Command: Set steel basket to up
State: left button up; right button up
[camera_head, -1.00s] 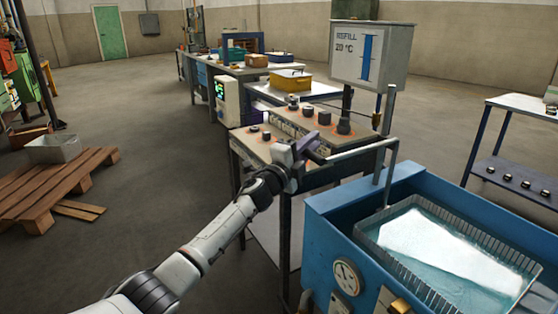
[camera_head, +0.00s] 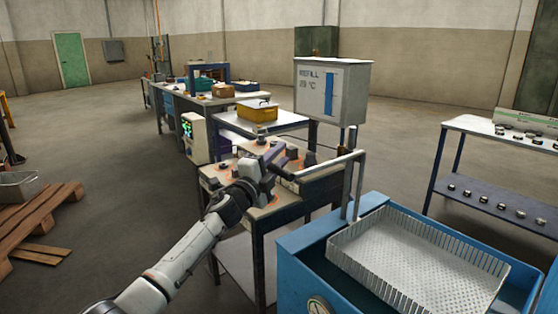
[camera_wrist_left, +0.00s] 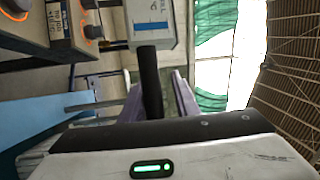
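The steel basket (camera_head: 420,265) is a perforated metal tray with slatted sides. In the head view it sits high over the blue tank (camera_head: 325,272), with its floor bare of liquid. A pale metal rod (camera_head: 335,165) runs left from the basket's upright to a black handle, which shows in the left wrist view (camera_wrist_left: 150,78). My left gripper (camera_head: 284,158) is at this handle, its purple fingers (camera_wrist_left: 164,90) on either side of it. A gap shows between the handle and the right-hand finger, so the gripper looks open around it. My right gripper is out of view.
A grey box marked REFILL (camera_head: 332,90) stands behind the rod. A control bench (camera_head: 262,222) with knobs is beside my left arm. A shelf rack (camera_head: 490,190) stands at right, and a wooden pallet (camera_head: 38,218) lies at left on open floor.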

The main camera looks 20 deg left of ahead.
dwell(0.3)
pick_arm(q)
send_near(270, 167)
jog(key=p+x, duration=0.1)
jog(key=x, duration=0.3)
jog(key=shift+w, duration=0.4)
jog(key=s+d+f+n+g+y, duration=0.1)
jog(key=s+d+f+n+g, duration=0.15)
jog(key=s+f, duration=0.5)
jog(key=s+d+f+n+g, duration=0.1)
jog(key=s+f+n, duration=0.3)
jog(key=f, duration=0.7)
jog(key=s+d+f+n+g+y, duration=0.1)
jog(key=s+f+n+g, duration=0.15)
jog(key=s+f, duration=0.5)
jog(key=s+d+f+n+g, duration=0.1)
jog(key=s+f+n+g, duration=0.1)
jog(key=s+f+n, duration=0.2)
jog(key=s+d+f+n+g, duration=0.2)
jog(key=s+f, duration=0.9)
jog(key=s, duration=0.8)
jog(key=n+g, duration=0.1)
jog(key=n, duration=0.1)
jog(key=shift+s+n, duration=0.25)
jog(key=shift+n, duration=0.15)
